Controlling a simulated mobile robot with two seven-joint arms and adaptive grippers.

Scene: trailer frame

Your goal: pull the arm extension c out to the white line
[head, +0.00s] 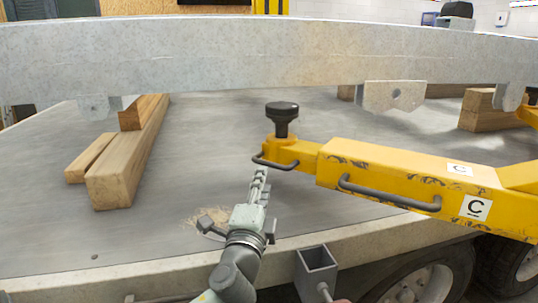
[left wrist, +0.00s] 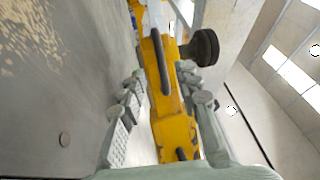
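The yellow arm c (head: 400,175) carries "C" labels and a long dark side handle. Its narrower arm extension c (head: 290,152) sticks out at the left end, with a black knob (head: 281,120) on top and a small dark handle (head: 272,163) at the tip. My left gripper (head: 261,175) is at that tip, just below the small handle. In the left wrist view the open fingers (left wrist: 160,78) stand on either side of the yellow extension (left wrist: 172,125) and its dark handle (left wrist: 161,65). I cannot make out a white line.
A large grey beam (head: 230,55) crosses above the grey trailer deck (head: 210,140). Wooden blocks (head: 125,160) lie on the deck at left, more at right. A square metal tube (head: 317,262) stands at the front edge, beside a wheel (head: 420,285). Deck left of the extension is mostly clear.

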